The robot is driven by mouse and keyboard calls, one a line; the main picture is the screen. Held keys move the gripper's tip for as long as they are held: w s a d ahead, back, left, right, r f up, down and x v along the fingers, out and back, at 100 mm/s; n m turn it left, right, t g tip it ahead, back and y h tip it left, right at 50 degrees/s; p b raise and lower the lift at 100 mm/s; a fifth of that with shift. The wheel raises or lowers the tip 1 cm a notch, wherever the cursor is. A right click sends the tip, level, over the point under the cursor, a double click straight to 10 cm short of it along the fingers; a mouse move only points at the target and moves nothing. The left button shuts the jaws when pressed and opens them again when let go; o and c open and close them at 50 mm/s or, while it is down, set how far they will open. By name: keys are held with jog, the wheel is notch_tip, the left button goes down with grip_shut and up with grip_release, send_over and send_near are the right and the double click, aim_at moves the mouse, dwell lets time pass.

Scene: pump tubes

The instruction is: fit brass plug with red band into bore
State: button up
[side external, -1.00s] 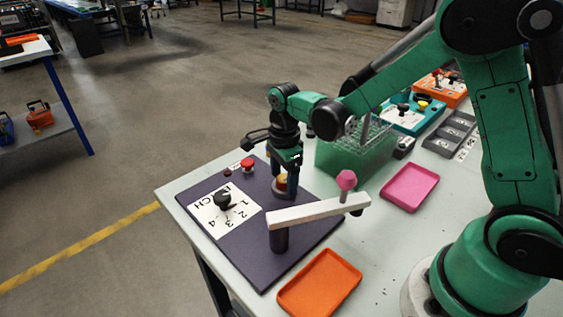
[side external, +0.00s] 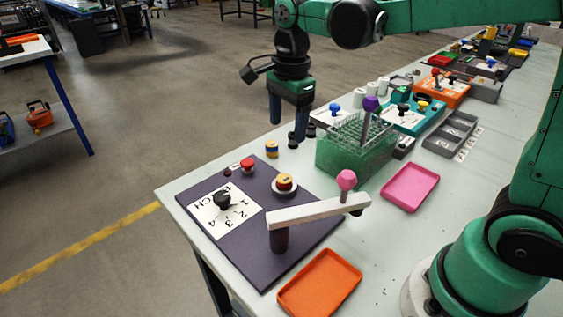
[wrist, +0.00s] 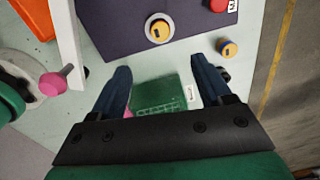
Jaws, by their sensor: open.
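The brass plug with the red band (side external: 285,181) stands upright in the white-rimmed bore (side external: 285,191) on the dark purple plate. Its top also shows in the wrist view (wrist: 159,30); how deep it sits is hard to tell. A second brass plug with a blue band (side external: 271,149) stands on the pale table just behind the plate. My gripper (side external: 288,128) is open and empty, raised above and behind the plate, apart from both plugs. In the wrist view, nothing is between its fingers (wrist: 160,70).
A white bar with a pink knob (side external: 318,207) spans the plate's front right. A black selector knob (side external: 222,200) and red button (side external: 247,165) are on the plate. A green rack (side external: 357,152) stands behind right. Orange (side external: 320,284) and pink trays (side external: 410,187) lie nearby.

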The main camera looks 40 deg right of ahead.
jog(key=s+f+n+t, duration=0.1)
jog(key=s+n+t, duration=0.5)
jog(key=n, duration=1.3)
jog(key=shift+s+f+t, duration=0.3)
jog(key=shift+s, duration=0.7)
